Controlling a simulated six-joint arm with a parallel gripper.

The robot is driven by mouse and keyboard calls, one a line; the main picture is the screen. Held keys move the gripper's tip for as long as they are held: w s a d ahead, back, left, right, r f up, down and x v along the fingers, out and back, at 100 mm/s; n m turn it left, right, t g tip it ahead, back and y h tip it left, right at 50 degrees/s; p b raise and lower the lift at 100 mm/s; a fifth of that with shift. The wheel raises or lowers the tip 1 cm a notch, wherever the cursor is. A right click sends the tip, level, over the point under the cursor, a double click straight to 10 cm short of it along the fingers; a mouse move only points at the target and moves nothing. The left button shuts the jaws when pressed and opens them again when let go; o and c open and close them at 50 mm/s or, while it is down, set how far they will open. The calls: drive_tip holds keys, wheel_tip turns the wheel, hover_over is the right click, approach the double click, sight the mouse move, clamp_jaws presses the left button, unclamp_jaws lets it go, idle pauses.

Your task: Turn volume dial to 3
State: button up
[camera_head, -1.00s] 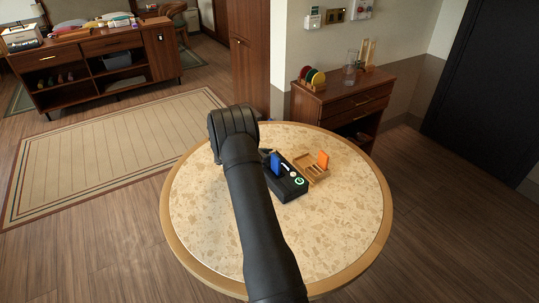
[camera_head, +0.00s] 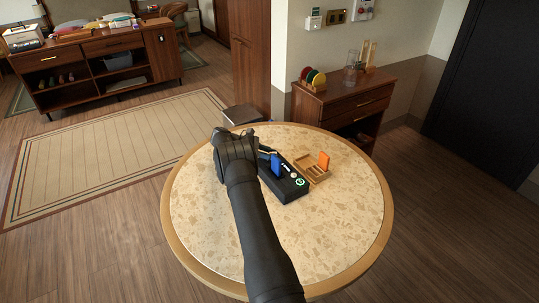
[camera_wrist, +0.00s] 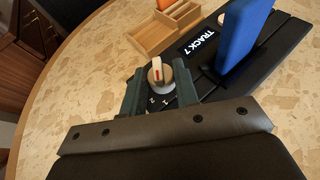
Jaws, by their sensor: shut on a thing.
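The volume dial (camera_wrist: 157,76) is a small cream knob with a red mark on top, on a black player (camera_wrist: 215,50) labelled "TRACK 7". My gripper (camera_wrist: 159,86) is shut on the dial, one dark finger on each side.
A blue card (camera_head: 277,167) stands upright in the player, close to my gripper's right side. A wooden holder (camera_head: 309,172) with an orange card (camera_head: 324,160) sits behind it. The front and right of the round table (camera_head: 335,225) are clear.

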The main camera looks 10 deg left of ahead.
drive_tip(key=shift+w+m+g, duration=0.1)
drive_tip(key=shift+m+g, duration=0.5)
drive_tip(key=shift+g, duration=0.1)
drive_tip(key=o, duration=1)
drive_tip(key=shift+c, duration=0.2)
drive_tip(key=shift+r, duration=0.15)
drive_tip(key=shift+r, duration=0.3)
drive_tip(key=r, duration=0.3)
drive_tip(key=shift+d+r, duration=0.35)
drive_tip(key=shift+r, duration=0.05)
drive_tip(key=s+d+r, duration=0.3)
drive_tip(key=d+r, duration=0.3)
drive_tip(key=d, duration=0.4)
drive_tip(key=shift+d+r, duration=0.2)
drive_tip(key=shift+d, duration=0.15)
